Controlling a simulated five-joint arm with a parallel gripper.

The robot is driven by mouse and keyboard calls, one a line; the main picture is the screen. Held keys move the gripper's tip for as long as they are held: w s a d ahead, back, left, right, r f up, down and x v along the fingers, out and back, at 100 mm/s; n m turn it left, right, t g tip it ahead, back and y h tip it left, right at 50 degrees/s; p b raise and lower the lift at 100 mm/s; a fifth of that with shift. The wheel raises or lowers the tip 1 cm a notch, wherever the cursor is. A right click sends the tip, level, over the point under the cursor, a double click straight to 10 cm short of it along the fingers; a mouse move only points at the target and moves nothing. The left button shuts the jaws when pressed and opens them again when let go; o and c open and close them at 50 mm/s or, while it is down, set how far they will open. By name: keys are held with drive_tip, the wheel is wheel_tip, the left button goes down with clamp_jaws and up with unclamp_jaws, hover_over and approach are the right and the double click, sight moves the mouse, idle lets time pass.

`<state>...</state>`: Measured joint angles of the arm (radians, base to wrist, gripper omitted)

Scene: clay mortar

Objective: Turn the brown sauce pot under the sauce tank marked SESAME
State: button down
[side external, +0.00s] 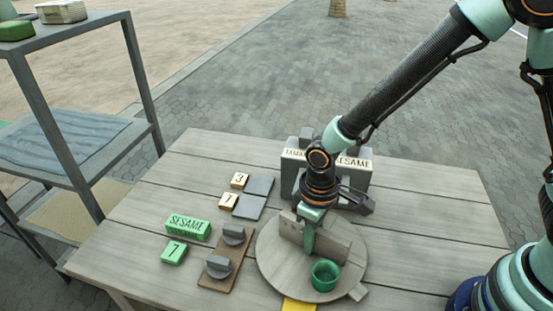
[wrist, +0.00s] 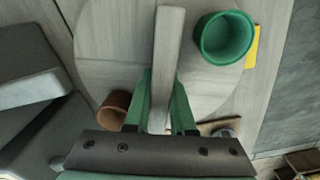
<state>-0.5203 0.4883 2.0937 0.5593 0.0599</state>
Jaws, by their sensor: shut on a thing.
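A round wooden turntable (side external: 280,272) with an upright divider board (side external: 336,240) lies on the table. My gripper (side external: 308,247) is shut on this board; in the wrist view the fingers (wrist: 163,108) stand on either side of the board (wrist: 168,50). The brown sauce pot (wrist: 113,108) is on the lower left of the board in the wrist view, partly covered by my gripper; it is hidden in the side view. A green pot (side external: 325,275) is on the other side of the board. The SESAME tank (side external: 356,180) stands behind the turntable, partly covered by my arm.
A second tank (side external: 290,178), marked "TAMA" as far as visible, adjoins it. Left are a board with two grey knobs (side external: 219,266), a green SESAME block (side external: 188,227), a green 7 block (side external: 174,252) and grey tiles (side external: 249,207). A yellow piece (side external: 298,305) lies at the front.

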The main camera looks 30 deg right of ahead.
drive_tip(key=shift+m, duration=6.4)
drive_tip(key=c, duration=0.8)
unclamp_jaws()
drive_tip(key=shift+o, duration=0.2)
wheel_tip(320, 180, up, 12)
drive_tip(key=shift+r, duration=0.1)
